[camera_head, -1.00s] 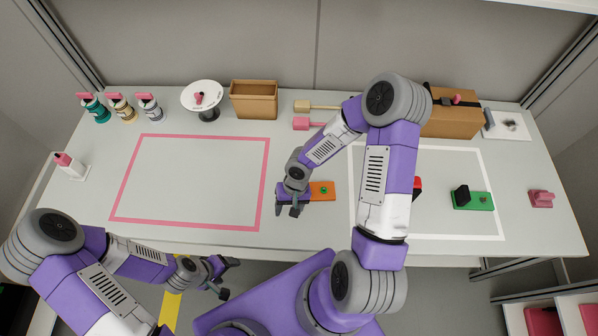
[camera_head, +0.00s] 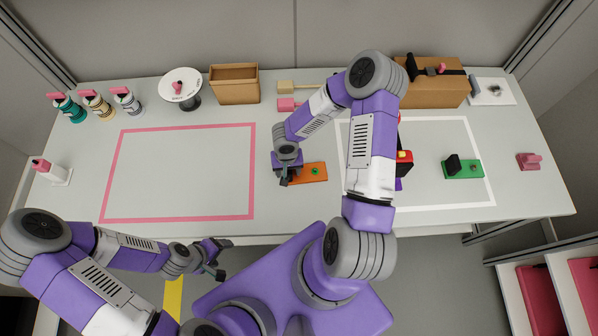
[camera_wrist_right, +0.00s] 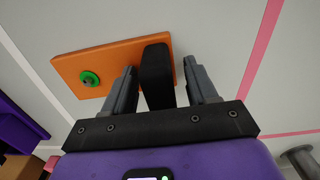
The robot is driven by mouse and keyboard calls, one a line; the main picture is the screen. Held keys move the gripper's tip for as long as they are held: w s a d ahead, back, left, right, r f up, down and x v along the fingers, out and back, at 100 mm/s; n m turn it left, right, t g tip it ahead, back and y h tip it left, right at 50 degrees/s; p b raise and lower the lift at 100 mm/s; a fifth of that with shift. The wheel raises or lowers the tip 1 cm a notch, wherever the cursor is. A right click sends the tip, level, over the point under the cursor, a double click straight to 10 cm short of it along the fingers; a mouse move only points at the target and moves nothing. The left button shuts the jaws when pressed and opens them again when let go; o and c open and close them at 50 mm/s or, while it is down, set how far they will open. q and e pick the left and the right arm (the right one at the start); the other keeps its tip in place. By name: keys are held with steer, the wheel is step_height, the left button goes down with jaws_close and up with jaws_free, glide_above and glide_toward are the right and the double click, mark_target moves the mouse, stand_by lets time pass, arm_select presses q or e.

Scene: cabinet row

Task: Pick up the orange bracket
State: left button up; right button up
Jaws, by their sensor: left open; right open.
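The orange bracket (camera_head: 313,172) lies on the table between the pink and white outlines. It is a flat orange plate with a green-ringed hole and a black upright block. My right gripper (camera_head: 284,178) is at its left end. In the right wrist view the plate (camera_wrist_right: 102,62) lies beyond the open fingers (camera_wrist_right: 160,82), and its black block (camera_wrist_right: 156,72) stands between them. A gap shows between the block and the right finger; the left finger is closer to it. My left gripper (camera_head: 221,258) is open and empty in front of the table edge.
A green bracket (camera_head: 466,169) lies inside the white outline (camera_head: 460,205). A red and black item (camera_head: 404,162) is partly hidden by my right arm. Bottles (camera_head: 98,105), a round stand (camera_head: 180,84) and cardboard boxes (camera_head: 235,85) line the back. The pink outline (camera_head: 180,217) encloses clear table.

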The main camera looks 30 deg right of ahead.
jaws_close()
stand_by(0.3)
